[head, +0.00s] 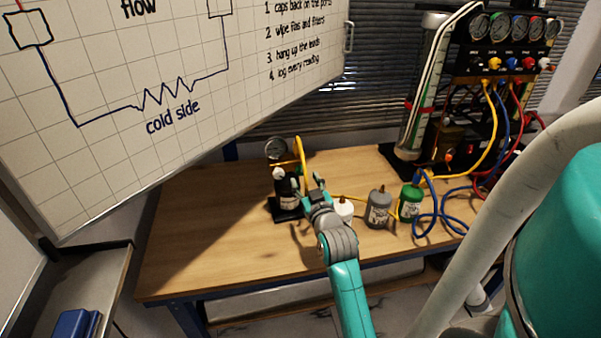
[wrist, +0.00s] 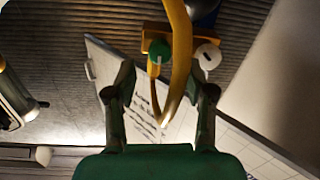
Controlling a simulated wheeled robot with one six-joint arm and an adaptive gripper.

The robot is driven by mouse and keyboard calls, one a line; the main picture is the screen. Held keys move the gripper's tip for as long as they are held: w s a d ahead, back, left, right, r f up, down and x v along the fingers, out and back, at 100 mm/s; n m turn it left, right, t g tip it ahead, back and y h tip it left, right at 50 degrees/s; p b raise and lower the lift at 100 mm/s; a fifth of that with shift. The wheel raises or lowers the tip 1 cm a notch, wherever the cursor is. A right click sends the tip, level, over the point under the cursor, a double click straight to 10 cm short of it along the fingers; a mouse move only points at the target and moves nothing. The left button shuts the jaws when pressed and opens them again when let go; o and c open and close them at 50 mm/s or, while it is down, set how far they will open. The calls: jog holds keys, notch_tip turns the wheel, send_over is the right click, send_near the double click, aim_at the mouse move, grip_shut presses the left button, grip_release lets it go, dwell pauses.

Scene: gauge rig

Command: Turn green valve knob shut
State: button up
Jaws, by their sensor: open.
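The green valve knob (wrist: 158,49) shows in the wrist view on a yellow valve body (wrist: 153,31). It is round, with a pale line pointing down in the picture. My gripper (wrist: 163,92) is open, with one finger on each side of the picture. The knob is beyond the fingertips, between their lines, and no contact shows. In the head view my gripper (head: 317,185) is just right of the small gauge stand (head: 290,212).
A yellow hose (wrist: 181,65) loops down between the fingers, close to the green knob. A white knob (wrist: 208,57) is right of it. Bottles, including a grey one (head: 379,208) and a green one (head: 410,202), stand right of my gripper. The table's left side (head: 190,240) is clear.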

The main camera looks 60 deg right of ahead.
aim_at(301, 172)
jog(key=shift+x, duration=2.55)
grip_shut()
